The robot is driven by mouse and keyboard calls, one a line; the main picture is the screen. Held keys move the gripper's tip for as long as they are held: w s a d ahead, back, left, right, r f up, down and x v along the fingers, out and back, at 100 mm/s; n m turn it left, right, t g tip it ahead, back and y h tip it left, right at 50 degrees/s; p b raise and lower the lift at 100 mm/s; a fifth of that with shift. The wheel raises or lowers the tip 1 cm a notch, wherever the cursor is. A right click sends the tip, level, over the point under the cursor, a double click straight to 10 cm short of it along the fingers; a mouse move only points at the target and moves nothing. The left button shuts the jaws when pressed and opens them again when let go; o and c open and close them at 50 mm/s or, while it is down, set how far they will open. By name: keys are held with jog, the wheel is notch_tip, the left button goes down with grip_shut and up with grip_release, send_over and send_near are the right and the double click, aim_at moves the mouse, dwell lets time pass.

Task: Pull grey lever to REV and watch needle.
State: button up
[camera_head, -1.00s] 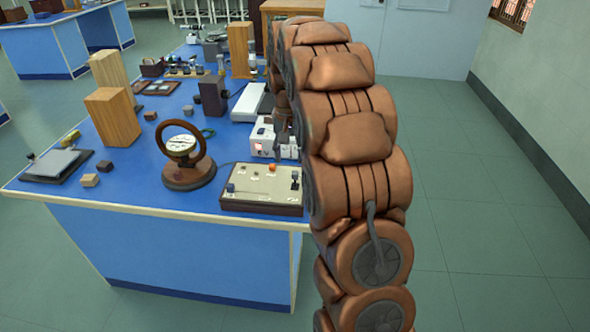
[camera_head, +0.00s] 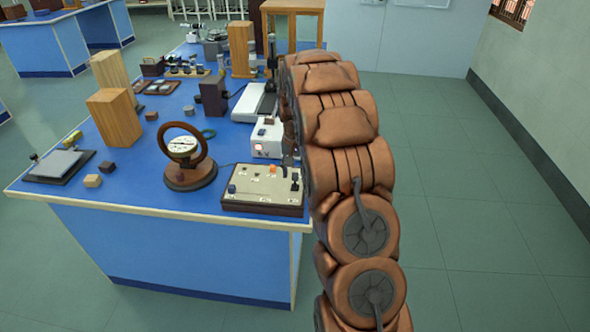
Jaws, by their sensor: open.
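A pale control board (camera_head: 262,190) with a dark edge lies at the front right corner of the blue bench. A dark grey lever (camera_head: 295,180) stands at its right end; I cannot read the labels by it. A small blue-grey knob (camera_head: 231,189) is at its left end, and an orange knob (camera_head: 272,169) is at the back. The round needle dial (camera_head: 183,146) sits in a brown ring on a round base, left of the board. The needle is too small to read. My gripper (camera_head: 288,143) shows only in part beyond my arm, above and behind the lever, apart from it.
A white box (camera_head: 266,138) stands behind the board, near my gripper. Wooden blocks (camera_head: 115,118) and a dark block (camera_head: 213,97) stand farther back. A grey plate (camera_head: 58,165) lies at the left. Floor to the right is clear.

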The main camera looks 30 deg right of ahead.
jog(key=shift+f, duration=0.25)
grip_shut()
dwell(0.3)
